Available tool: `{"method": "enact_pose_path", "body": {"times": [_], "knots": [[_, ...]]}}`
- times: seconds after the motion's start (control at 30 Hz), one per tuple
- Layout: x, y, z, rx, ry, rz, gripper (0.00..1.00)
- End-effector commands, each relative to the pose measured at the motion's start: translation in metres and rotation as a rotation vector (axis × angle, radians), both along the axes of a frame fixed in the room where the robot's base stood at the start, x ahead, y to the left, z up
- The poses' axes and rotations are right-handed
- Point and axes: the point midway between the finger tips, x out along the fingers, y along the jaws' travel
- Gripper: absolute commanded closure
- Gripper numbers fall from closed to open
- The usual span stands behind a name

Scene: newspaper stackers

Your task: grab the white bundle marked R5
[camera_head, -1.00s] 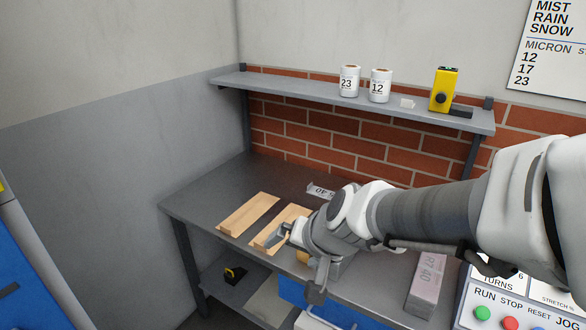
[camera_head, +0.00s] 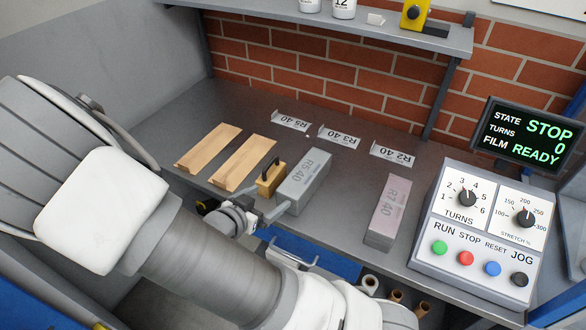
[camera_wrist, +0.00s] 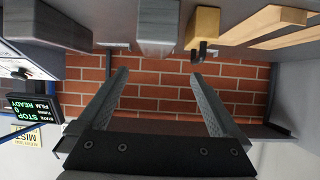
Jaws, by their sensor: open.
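The R5 bundle (camera_head: 303,178), a light grey block marked "R5 40", lies on the dark bench beside a wooden block with a black handle (camera_head: 268,182). My gripper (camera_head: 258,212) is at the bench's front edge, near the close end of the bundle, partly hidden by my own arm. In the wrist view, which is upside down, my gripper (camera_wrist: 162,88) has its two fingers wide apart with nothing between them. A grey block, apparently the R5 bundle (camera_wrist: 157,22), shows above the gap, next to the handled block (camera_wrist: 203,28).
A pinkish R7 bundle (camera_head: 389,210) lies to the right, with the control console (camera_head: 480,235) beyond it. Two wooden strips (camera_head: 226,155) lie to the left. Cards marked R5 (camera_head: 291,121), R3 (camera_head: 339,136) and R2 (camera_head: 391,154) lie behind. A shelf (camera_head: 330,25) overhangs the back.

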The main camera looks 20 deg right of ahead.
Motion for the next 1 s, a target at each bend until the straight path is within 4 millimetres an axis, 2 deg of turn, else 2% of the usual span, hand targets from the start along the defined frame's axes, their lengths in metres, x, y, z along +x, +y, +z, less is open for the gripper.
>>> {"method": "enact_pose_path", "body": {"times": [0.13, 0.23, 0.7, 1.0], "knots": [[-0.004, -0.007, 0.003, -0.060, -0.020, -0.022, 0.00], [0.000, -0.016, -0.001, -0.068, -0.024, -0.028, 0.00], [0.051, -0.088, -0.038, -0.065, -0.021, -0.026, 0.00], [0.063, -0.106, -0.048, -0.063, -0.021, -0.026, 0.00]]}}
